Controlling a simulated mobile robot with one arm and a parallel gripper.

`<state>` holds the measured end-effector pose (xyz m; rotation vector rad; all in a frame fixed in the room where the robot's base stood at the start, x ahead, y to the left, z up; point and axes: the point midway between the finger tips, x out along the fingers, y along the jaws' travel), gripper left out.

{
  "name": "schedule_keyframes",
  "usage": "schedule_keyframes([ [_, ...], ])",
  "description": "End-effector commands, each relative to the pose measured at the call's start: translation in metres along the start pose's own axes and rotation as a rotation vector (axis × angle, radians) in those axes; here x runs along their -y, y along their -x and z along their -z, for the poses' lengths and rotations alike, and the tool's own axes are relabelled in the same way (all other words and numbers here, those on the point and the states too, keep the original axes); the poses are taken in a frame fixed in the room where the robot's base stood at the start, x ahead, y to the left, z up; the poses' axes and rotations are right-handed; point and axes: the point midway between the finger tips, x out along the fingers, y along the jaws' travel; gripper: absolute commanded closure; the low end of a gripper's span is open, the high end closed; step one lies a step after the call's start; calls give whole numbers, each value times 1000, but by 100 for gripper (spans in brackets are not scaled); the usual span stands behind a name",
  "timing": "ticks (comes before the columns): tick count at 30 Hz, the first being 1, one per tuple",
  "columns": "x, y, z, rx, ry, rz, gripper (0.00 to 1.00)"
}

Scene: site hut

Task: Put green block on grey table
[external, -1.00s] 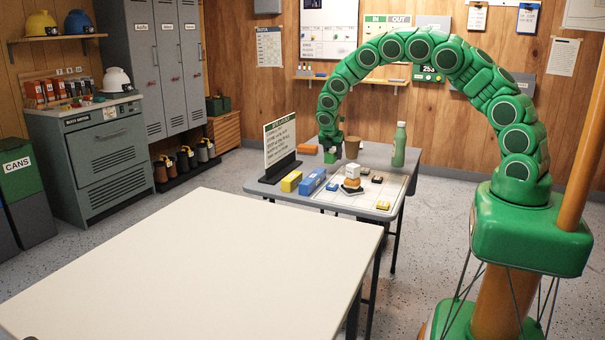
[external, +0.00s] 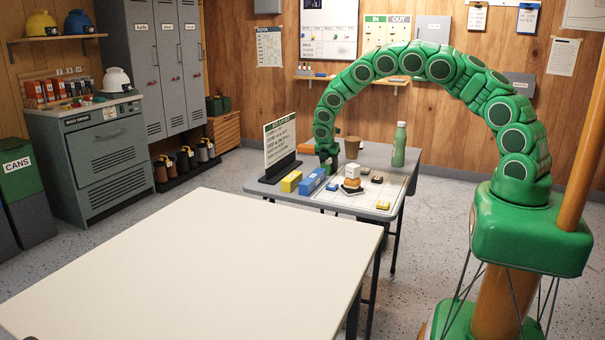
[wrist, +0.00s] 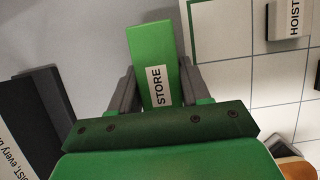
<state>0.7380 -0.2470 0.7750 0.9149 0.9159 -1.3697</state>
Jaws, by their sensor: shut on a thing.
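The green block (wrist: 152,42), labelled STORE, lies between the two dark fingers of my gripper (wrist: 160,72) in the wrist view. My gripper is shut on it. In the external view my gripper (external: 328,165) is low over the back left part of the grey table (external: 262,187), behind the blue block. The green block is hard to make out there against my green arm. I cannot tell whether it touches the tabletop.
A yellow block (external: 291,182), a blue block (external: 312,182) and a black-based sign (external: 280,145) stand near my gripper. A green bottle (external: 399,146), a brown mug (external: 353,146) and small labelled blocks are to the right. The cream table (external: 190,260) in front is bare.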

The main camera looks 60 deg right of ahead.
Motion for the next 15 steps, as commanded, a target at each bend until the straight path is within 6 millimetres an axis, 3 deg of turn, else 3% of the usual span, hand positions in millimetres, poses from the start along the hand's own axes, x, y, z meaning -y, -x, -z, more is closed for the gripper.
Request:
schedule_keyframes([
  [4, 0, -2, 1, 0, 0, 0, 93],
  [5, 0, -2, 1, 0, 0, 0, 49],
  [9, 0, -1, 1, 0, 0, 0, 28],
  [15, 0, -1, 1, 0, 0, 0, 28],
])
